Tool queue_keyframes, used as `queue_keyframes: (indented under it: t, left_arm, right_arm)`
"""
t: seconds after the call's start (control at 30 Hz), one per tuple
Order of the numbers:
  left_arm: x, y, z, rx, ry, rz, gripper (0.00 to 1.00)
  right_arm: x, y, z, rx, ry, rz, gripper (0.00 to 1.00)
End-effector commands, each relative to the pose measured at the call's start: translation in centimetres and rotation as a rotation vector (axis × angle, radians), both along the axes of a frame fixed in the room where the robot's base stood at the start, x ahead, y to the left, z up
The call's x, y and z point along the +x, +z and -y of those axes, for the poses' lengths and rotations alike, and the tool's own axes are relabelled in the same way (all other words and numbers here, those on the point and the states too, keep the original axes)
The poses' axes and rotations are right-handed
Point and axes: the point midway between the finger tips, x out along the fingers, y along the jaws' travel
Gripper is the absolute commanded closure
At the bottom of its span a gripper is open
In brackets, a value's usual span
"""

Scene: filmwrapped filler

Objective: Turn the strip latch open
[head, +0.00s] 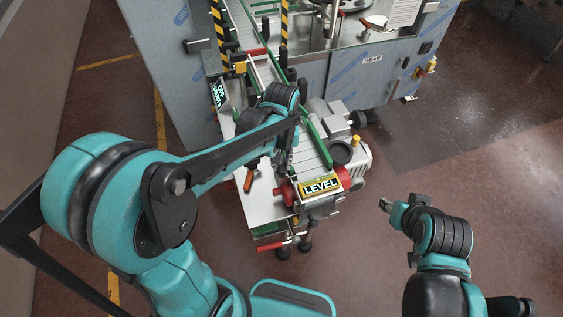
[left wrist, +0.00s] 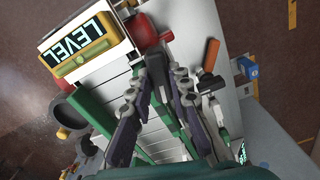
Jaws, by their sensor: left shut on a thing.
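My left gripper (head: 284,170) points down at the conveyor end, beside the red roller end (head: 285,193) and the yellow-framed LEVEL sign (head: 321,186). In the left wrist view, its fingers (left wrist: 166,72) are closed around a small part at the conveyor's edge, which looks like the strip latch.
The conveyor has green side rails (head: 314,143) and a white side plate (head: 262,207). A red lever (head: 270,246) sticks out below. A grey motor (head: 330,117) and black cup (head: 341,152) crowd the right side. A steel cabinet (head: 345,80) stands behind. The floor at right is free.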

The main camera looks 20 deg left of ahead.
Motion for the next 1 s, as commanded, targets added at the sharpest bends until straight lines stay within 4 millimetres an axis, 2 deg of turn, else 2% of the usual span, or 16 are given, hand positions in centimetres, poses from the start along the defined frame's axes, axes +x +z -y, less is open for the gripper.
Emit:
queue_keyframes:
  t: [0.4, 1.0]
  left_arm:
    - [-0.02, -0.01, 0.01, 0.0, 0.219, 0.0, 1.0]
    - [-0.01, 0.02, 0.01, 0.0, 0.261, 0.0, 1.0]
  right_arm:
    - [0.0, -0.39, 0.0, 0.0, 0.0, 0.0, 0.6]
    - [0.0, -0.43, 0.0, 0.0, 0.0, 0.0, 0.6]
